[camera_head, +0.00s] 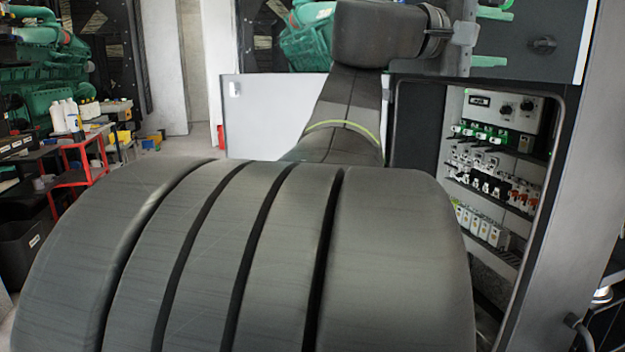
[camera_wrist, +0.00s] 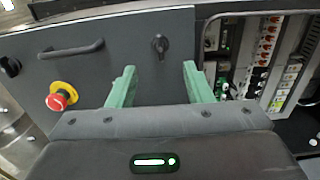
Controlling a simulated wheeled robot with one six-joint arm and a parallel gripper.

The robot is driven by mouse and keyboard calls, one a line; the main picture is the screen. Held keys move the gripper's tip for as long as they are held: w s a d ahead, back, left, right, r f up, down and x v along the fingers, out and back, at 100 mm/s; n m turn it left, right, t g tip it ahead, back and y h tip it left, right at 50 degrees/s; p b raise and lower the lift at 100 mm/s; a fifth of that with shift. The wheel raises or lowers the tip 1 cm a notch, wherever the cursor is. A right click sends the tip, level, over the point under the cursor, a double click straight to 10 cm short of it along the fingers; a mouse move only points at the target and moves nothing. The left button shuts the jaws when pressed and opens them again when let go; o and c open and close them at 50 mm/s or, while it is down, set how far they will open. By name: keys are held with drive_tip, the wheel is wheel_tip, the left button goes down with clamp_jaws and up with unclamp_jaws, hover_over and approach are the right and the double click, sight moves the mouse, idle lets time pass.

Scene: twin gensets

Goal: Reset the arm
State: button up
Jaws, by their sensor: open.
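My gripper (camera_wrist: 156,86) shows in the wrist view as two green fingers held well apart, with nothing between them. A dark cabinet panel with a rotary knob (camera_wrist: 160,44) lies behind the fingers. In the head view my own arm fills the middle and rises to the top centre. The green fingertips of my gripper (camera_head: 494,38) show at the top right, in front of the dark panel.
An open electrical cabinet (camera_head: 490,165) with breakers stands at the right. A red emergency stop (camera_wrist: 61,97) and a handle (camera_wrist: 71,50) sit on the panel. A red cart (camera_head: 85,160) with bottles and a green genset (camera_head: 45,65) stand at the left.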

sight(539, 44)
drive_tip(key=x, duration=0.9)
drive_tip(key=shift+d, duration=0.2)
